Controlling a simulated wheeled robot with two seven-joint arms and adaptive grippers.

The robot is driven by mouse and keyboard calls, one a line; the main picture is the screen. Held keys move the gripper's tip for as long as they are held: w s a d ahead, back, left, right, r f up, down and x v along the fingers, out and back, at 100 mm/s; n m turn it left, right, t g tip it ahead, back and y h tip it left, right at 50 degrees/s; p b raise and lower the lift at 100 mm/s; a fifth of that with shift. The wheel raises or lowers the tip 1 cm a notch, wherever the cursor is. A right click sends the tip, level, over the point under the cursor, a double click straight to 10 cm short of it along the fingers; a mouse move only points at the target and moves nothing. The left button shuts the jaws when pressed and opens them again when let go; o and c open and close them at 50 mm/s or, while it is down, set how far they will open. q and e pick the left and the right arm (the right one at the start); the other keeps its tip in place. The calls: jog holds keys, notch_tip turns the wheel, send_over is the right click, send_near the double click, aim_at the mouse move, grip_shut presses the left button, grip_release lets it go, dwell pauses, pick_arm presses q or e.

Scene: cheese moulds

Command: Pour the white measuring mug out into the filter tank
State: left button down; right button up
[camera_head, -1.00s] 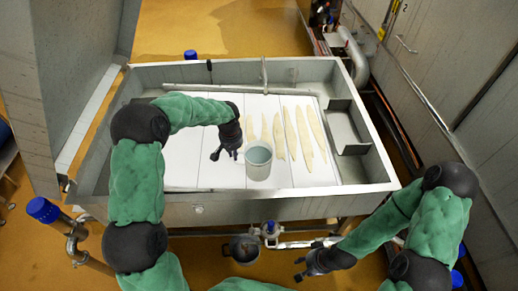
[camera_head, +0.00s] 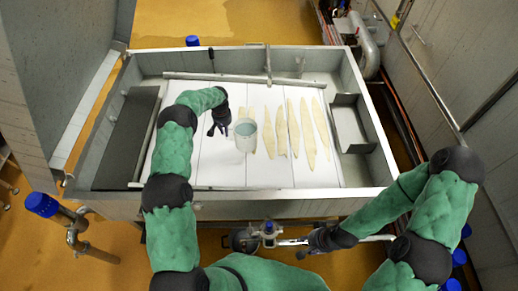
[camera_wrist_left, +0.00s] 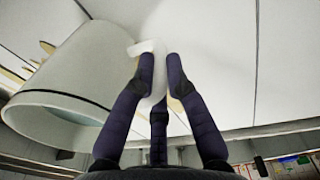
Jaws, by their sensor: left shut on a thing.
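The white measuring mug (camera_head: 245,137) is held over the filter tank (camera_head: 130,205) and looks about upright in the head view, its opening showing a grey-green inside. My left gripper (camera_head: 216,130) is to its left and shut on its handle. In the left wrist view the fingers (camera_wrist_left: 160,62) close around the mug's white handle (camera_wrist_left: 147,48), and the mug body (camera_wrist_left: 75,75) fills the left side. Whether liquid stands in it is hard to tell. My right gripper (camera_head: 305,252) hangs in front of the tank, its fingers too small to read.
Pale panels with several yellowish streaks (camera_head: 308,135) lie inside the tank. A bar (camera_head: 215,76) runs along its back and a metal box (camera_head: 350,128) sits at its right. Pipes and a valve (camera_head: 268,230) stand below the front wall. A wall (camera_head: 440,70) closes the right side.

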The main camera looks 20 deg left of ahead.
pick_arm(q)
jog(key=shift+w+a, duration=0.15)
jog(key=shift+w, duration=0.1)
